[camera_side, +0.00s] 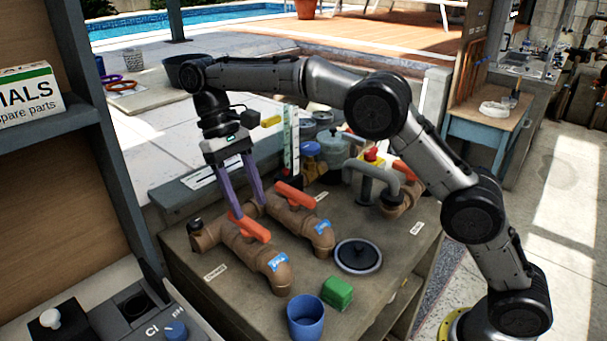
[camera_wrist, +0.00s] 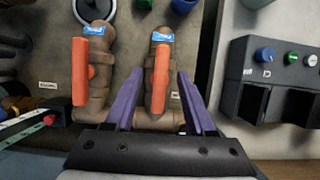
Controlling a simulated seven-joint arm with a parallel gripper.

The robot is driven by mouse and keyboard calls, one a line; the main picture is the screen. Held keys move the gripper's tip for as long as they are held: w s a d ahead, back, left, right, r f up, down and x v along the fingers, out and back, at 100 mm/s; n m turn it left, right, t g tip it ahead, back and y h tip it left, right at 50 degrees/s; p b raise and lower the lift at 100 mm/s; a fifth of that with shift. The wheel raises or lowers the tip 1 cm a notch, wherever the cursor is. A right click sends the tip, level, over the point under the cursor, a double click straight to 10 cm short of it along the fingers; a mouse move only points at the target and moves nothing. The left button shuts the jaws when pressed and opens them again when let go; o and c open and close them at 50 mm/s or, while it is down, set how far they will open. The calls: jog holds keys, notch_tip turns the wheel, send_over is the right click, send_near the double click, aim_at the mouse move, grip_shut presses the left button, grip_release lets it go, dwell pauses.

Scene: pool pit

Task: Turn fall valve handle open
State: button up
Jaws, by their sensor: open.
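Two brown pipe valves with orange handles stand side by side on the bench. The front valve's handle (camera_side: 250,228) lies along its pipe (camera_side: 262,262); in the wrist view this handle (camera_wrist: 160,78) sits between my purple fingers. The second valve's handle (camera_side: 294,195) is beside it, also along its pipe, and shows at left in the wrist view (camera_wrist: 80,72). Both pipes carry blue tags. My gripper (camera_side: 246,206) points down, open, with its tips near the front handle; I cannot tell whether they touch it. I cannot read which valve is the fall valve.
A blue cup (camera_side: 305,316), a green block (camera_side: 337,292) and a black round lid (camera_side: 358,256) lie in front of the valves. A control box (camera_wrist: 275,75) is beside the bench.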

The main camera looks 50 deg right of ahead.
jog(key=s+d+r, duration=0.4)
jog(key=s+r, duration=0.5)
jog(key=s, duration=0.3)
jog(key=shift+s+d, duration=0.2)
jog(key=shift+s, duration=0.1)
jog(key=s+d+r+m+t, duration=0.1)
jog(key=s+d+r+t, duration=0.25)
jog(key=s+d, duration=0.55)
jog(key=s+d+f+t, duration=0.2)
jog(key=s+f+t, duration=0.4)
jog(key=f, duration=0.6)
jog(key=shift+s+n, duration=0.2)
jog(key=shift+n, duration=0.2)
